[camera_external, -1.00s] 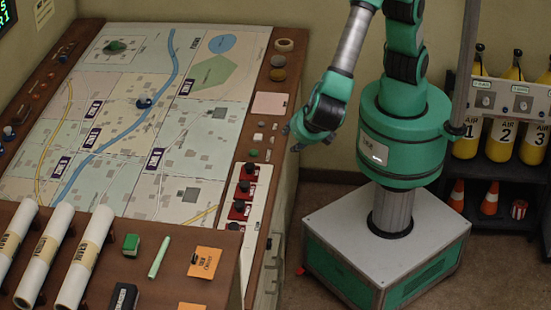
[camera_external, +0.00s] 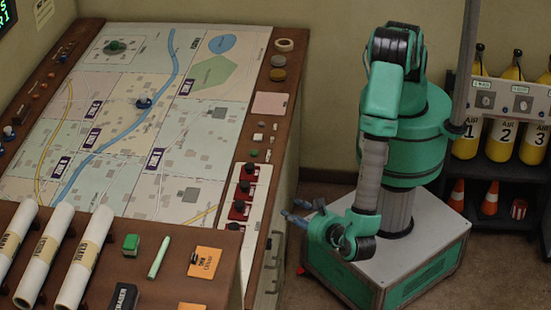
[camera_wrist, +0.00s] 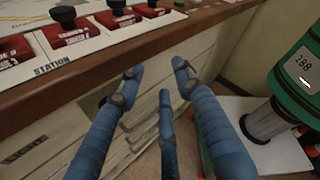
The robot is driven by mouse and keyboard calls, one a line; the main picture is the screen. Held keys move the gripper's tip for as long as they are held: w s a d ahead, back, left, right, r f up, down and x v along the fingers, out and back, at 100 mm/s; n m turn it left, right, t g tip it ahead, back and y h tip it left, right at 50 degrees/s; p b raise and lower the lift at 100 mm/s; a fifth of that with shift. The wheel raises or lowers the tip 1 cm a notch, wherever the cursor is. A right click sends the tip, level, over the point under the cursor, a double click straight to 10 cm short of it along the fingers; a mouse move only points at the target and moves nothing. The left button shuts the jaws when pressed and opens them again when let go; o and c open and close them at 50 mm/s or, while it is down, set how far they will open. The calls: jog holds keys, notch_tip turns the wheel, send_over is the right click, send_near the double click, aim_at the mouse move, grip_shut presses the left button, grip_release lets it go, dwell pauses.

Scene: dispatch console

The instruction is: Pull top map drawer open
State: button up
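The stack of pale map drawers is in the console's right side, below its brown top edge. In the external view a slice of the drawer fronts (camera_external: 268,275) shows with dark handles, the upper one being the top handle (camera_external: 277,243). In the wrist view the drawer fronts (camera_wrist: 60,125) fill the middle left and look closed; my fingers partly hide the handles. My gripper (camera_external: 297,212) is beside the console's right side, with its fingers pointing toward it. In the wrist view my gripper (camera_wrist: 158,80) has its blue fingers spread, with nothing between them.
The console's brown edge (camera_wrist: 150,45) overhangs near my fingertips. Red switches (camera_wrist: 70,30) sit on the panel above. My mobile base is close on the right. A shelf with yellow air cylinders (camera_external: 498,140) stands at far right. Floor between console and base is narrow.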

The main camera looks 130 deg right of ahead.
jog(key=a+f+n+t+h, duration=0.35)
jog(key=f+n, duration=0.25)
jog(key=f, duration=0.6)
jog(key=n+t, duration=0.5)
jog(key=n, duration=0.1)
send_near(279, 253)
jog(key=s+a+f, duration=0.2)
jog(key=a, duration=0.2)
jog(key=shift+s+f+h+p, duration=0.15)
jog(key=shift+h+p, duration=0.1)
jog(key=shift+p, duration=0.05)
jog(key=b+x, duration=0.1)
jog(key=x, duration=1.3)
jog(key=shift+s+f, duration=0.1)
grip_shut()
